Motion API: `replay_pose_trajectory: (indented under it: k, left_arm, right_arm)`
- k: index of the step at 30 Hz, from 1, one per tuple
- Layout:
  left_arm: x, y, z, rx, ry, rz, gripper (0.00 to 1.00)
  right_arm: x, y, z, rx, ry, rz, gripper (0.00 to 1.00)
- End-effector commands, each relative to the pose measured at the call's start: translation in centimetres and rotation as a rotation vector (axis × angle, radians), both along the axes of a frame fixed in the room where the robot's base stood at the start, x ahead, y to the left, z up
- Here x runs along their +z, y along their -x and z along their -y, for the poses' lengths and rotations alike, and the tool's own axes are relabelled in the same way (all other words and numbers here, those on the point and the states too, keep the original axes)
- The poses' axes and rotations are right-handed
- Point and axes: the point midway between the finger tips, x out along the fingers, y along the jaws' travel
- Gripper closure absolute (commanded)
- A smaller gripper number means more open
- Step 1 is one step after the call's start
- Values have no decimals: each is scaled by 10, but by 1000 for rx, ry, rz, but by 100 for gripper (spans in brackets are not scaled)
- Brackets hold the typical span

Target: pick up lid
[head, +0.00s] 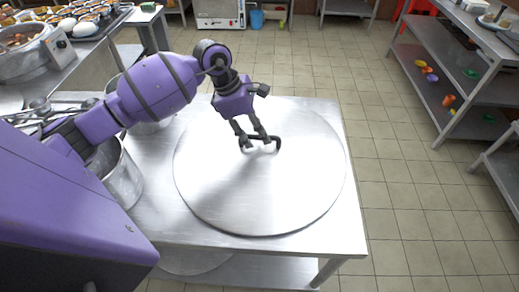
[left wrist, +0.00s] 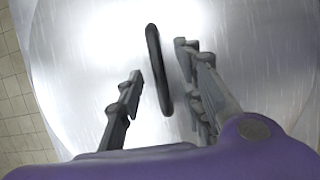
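The lid (head: 235,195) is a large round metal disc lying flat on a metal table. Its dark handle (head: 270,139) stands near the middle of the lid. My left gripper (head: 258,143) is over the lid at the handle. In the left wrist view the handle (left wrist: 159,70) runs between the two spread fingers of the left gripper (left wrist: 158,62), with a gap on the left side and a smaller one on the right. The fingers do not appear closed on it. My right gripper is not in view.
The metal table (head: 345,232) has a narrow bare margin around the lid. A metal pot (head: 122,180) stands at its left, partly behind my arm. Shelves (head: 440,85) stand at the right, with tiled floor (head: 395,190) free between.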

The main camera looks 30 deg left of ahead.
Motion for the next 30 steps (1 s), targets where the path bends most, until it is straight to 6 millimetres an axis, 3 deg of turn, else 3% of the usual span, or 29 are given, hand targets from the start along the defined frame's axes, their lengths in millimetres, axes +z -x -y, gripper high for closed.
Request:
replay_pose_trajectory:
  k: [6, 13, 21, 30]
  left_arm:
    - [-22, -4, 10, 1, 3, 1, 66]
    - [-24, -4, 10, 1, 2, 1, 66]
    - [-24, -4, 10, 1, 2, 1, 100]
    - [-24, -4, 10, 2, 3, 1, 100]
  right_arm:
    - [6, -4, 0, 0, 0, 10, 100]
    - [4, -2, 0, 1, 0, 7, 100]
    - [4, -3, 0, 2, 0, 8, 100]
    - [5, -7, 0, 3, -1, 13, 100]
